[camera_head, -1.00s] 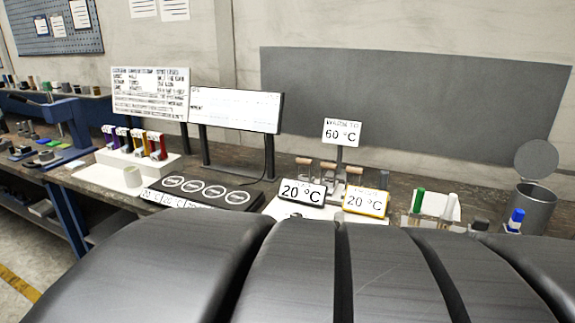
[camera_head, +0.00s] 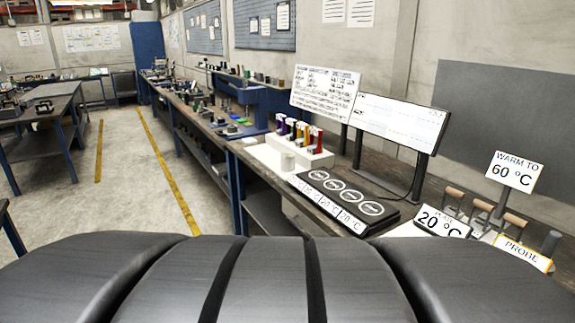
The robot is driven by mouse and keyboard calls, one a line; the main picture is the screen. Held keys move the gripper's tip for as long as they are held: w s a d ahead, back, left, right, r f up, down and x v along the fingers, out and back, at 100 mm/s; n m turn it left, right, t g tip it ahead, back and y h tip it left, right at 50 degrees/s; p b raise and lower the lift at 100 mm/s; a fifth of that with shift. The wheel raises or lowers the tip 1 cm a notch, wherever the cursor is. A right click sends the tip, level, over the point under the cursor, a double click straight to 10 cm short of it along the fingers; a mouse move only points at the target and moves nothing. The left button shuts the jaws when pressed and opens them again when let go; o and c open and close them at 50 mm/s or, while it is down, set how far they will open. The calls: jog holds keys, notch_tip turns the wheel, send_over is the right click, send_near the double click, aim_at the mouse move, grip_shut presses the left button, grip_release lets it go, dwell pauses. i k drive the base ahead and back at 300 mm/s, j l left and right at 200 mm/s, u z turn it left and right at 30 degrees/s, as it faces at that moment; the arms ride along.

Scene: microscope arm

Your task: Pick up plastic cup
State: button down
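A small white cup (camera_head: 288,161) stands upright on the bench, right of the middle of the head view. It is small in the picture, and I cannot tell what it is made of. It stands in front of a white rack (camera_head: 318,158) of coloured upright tools, on or beside a flat white sheet or tray (camera_head: 262,153). My gripper is not in view.
A black panel with several round pads (camera_head: 338,200) lies right of the cup. Two white boards (camera_head: 400,122) stand behind. Temperature signs (camera_head: 515,172) and wooden-handled items are farther right. A blue stand (camera_head: 262,105) is left. Open floor (camera_head: 150,190) lies left of the bench.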

aim_at(286, 158)
jog(key=i+j, duration=0.1)
jog(key=i, duration=0.5)
jog(key=i+j+z, duration=0.1)
jog(key=i, duration=0.45)
jog(key=i+j, duration=0.15)
jog(key=i, duration=0.45)
